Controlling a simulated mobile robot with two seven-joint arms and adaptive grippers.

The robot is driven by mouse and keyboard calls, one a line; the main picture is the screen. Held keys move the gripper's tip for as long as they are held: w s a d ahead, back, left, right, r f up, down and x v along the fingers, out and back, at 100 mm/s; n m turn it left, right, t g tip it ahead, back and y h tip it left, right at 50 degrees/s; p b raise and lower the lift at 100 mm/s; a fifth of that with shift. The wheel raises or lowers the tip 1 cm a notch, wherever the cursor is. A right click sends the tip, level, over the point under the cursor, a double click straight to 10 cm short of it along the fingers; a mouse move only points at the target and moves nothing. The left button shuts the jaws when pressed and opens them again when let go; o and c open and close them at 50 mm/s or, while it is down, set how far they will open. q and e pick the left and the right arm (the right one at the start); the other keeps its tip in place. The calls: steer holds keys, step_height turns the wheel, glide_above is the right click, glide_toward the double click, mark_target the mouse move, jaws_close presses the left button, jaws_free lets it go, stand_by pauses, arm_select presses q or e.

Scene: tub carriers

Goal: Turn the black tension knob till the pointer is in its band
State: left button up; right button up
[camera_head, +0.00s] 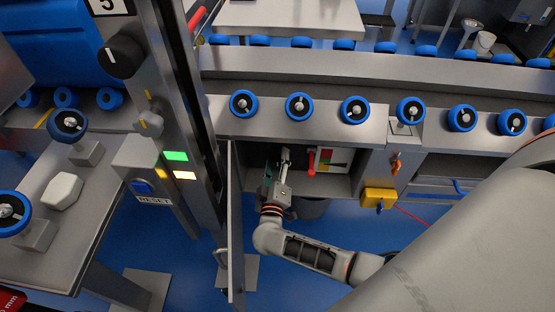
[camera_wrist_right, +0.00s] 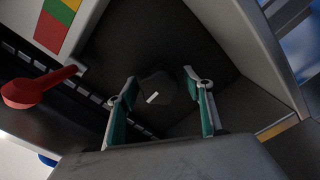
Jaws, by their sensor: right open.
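A black knob (camera_wrist_right: 158,90) with a short white mark shows in the right wrist view, against a dark panel inside an open compartment. My right gripper (camera_head: 276,166) reaches into this compartment under the roller conveyor. Its fingers, with teal pads, are open, one on each side of the knob in the right wrist view (camera_wrist_right: 161,80); contact cannot be told. A plate (camera_wrist_right: 58,22) with red, yellow and green fields is at the upper left of that view; it also shows in the head view (camera_head: 327,156). I cannot make out a pointer on it. My left gripper is out of view.
A red-handled lever (camera_wrist_right: 35,88) stands out left of the knob; it shows in the head view too (camera_head: 312,163). An open door (camera_head: 236,220) stands left of my right arm. A yellow box (camera_head: 379,197) is to the right. Another black knob (camera_head: 121,56) is on the column.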

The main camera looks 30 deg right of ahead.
steer(key=c, duration=1.1)
steer(key=shift+r, duration=0.1)
